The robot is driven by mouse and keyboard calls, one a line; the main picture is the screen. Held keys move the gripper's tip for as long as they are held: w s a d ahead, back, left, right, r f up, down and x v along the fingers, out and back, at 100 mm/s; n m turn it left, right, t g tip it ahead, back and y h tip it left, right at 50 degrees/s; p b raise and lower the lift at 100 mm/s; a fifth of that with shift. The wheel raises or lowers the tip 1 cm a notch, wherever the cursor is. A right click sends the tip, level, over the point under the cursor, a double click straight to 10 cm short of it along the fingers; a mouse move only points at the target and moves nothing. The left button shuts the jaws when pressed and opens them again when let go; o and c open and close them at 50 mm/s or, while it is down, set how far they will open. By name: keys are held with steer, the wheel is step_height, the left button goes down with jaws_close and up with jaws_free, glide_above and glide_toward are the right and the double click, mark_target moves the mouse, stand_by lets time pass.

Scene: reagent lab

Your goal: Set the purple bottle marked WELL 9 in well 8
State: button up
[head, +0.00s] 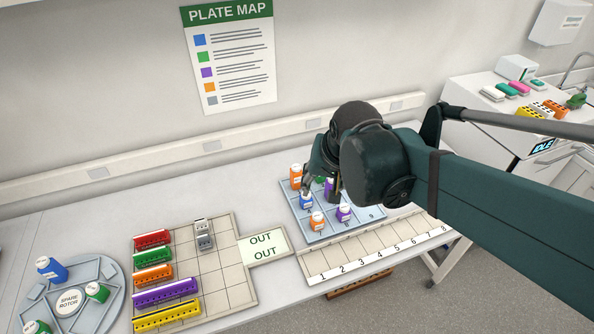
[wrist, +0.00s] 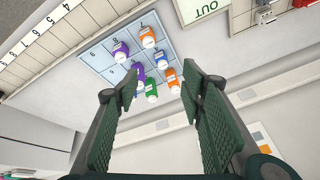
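A purple bottle (head: 344,212) stands upright in the front row of the blue well tray (head: 375,212), by the edge number 8; it also shows in the wrist view (wrist: 121,52). Another purple bottle (wrist: 138,70) stands behind it in the middle row, partly hidden in the head view. The bottle markings are too small to read. The front-row well by the 9 is bare. My gripper (wrist: 160,72) is open and empty, its fingers spread above the tray's back part.
The tray also holds orange (wrist: 148,38), blue (wrist: 160,60) and green (wrist: 151,88) bottles close together. A numbered strip (head: 375,249) lies in front. A rack of coloured holders (head: 228,265) and a round rotor (head: 98,320) stand left. The table behind the tray is clear.

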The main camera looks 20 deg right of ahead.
steer(key=s+a+r+n+t, duration=0.2)
steer(key=s+a+n, duration=0.3)
steer(key=shift+s+r+n+y, duration=0.25)
steer(key=shift+r+n+y, duration=0.05)
steer(key=shift+r, duration=0.1)
